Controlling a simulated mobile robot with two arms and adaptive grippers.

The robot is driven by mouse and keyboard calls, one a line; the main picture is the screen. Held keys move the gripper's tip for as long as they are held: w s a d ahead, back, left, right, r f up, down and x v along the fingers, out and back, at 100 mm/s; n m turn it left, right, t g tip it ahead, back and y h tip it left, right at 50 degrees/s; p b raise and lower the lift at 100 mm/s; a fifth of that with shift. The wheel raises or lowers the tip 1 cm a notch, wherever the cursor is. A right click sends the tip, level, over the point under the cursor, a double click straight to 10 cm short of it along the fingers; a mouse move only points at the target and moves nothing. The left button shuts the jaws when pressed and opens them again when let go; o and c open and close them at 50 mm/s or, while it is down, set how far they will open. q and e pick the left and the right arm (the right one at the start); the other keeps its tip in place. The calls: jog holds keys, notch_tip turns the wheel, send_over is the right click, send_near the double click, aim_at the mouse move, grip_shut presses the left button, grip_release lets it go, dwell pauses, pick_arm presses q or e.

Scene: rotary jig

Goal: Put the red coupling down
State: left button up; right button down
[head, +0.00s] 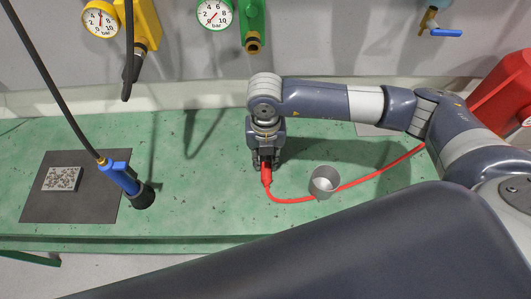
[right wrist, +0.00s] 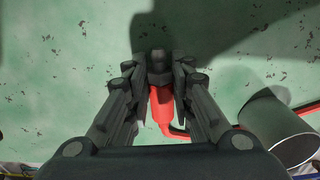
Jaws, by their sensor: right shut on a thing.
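The red coupling (head: 266,176) is at the end of a red hose (head: 352,184) over the green bench. In the right wrist view the red coupling (right wrist: 162,106) lies between the two fingers. The hose runs from the coupling to the right, past a grey cup. My left gripper is not in view.
The grey cup (head: 323,182) stands just right of the coupling. A blue tool (head: 122,178) on a black hose and a dark mat (head: 87,204) with a speckled block (head: 62,179) are at the left. Gauges hang at the back. The green bench (head: 200,195) left of my gripper is clear.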

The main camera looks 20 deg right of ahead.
aim_at(265, 159)
jog(key=shift+f, duration=0.2)
jog(key=c, duration=1.4)
grip_release()
jog(key=shift+r, duration=0.1)
jog(key=shift+r, duration=0.2)
jog(key=shift+w+r, duration=0.1)
jog(key=shift+r, duration=0.15)
notch_tip(265, 159, up, 6)
jog(key=shift+r+b, duration=0.15)
jog(key=shift+b, duration=0.85)
jog(key=shift+r, duration=0.3)
